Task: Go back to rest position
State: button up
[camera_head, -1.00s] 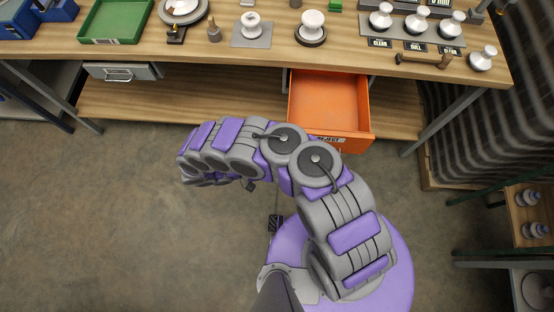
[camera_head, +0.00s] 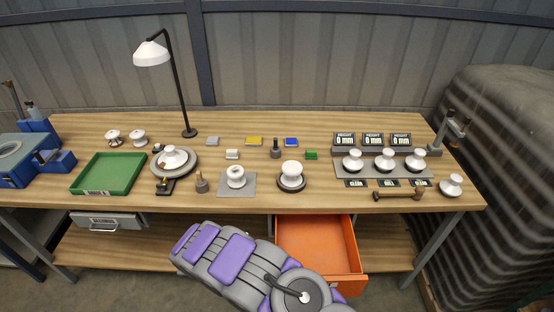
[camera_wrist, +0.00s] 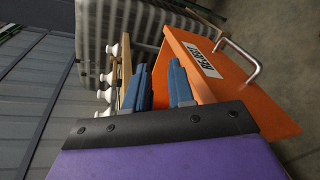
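My gripper (camera_wrist: 160,72) shows in the wrist view with its two blue fingers apart and nothing between them. Beyond the fingers is the open orange drawer (camera_wrist: 210,65), with its label and metal handle toward the right. In the head view my arm is folded in front of the bench, and its purple and grey links fill the bottom middle. My gripper is out of sight there. The orange drawer (camera_head: 318,246) sticks out under the bench, just behind and right of my arm, and looks empty.
The wooden workbench (camera_head: 110,195) holds a green tray (camera_head: 108,174), a black lamp (camera_head: 178,85), and several white insulators. Three height displays (camera_head: 373,140) stand at the right. A closed grey drawer (camera_head: 103,222) is under the left side. A dark covered stack (camera_head: 500,180) stands at right.

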jog(key=s+d+r+m+g+y, duration=0.3)
jog(key=d+r, duration=0.3)
jog(key=r, duration=0.4)
jog(key=s+d+r+m+g+y, duration=0.3)
jog(key=d+r, duration=0.4)
jog(key=r, duration=0.3)
jog(key=s+a+r+t+y, duration=0.1)
jog(key=s+r+y, duration=0.3)
jog(key=s, duration=0.6)
jog(key=s+a+r+t+y, duration=0.2)
jog(key=s+r+y, duration=0.2)
jog(key=s, duration=0.5)
jog(key=shift+s+a+r+t+y, duration=0.2)
jog(key=shift+s+t+y, duration=0.15)
jog(key=shift+y, duration=0.35)
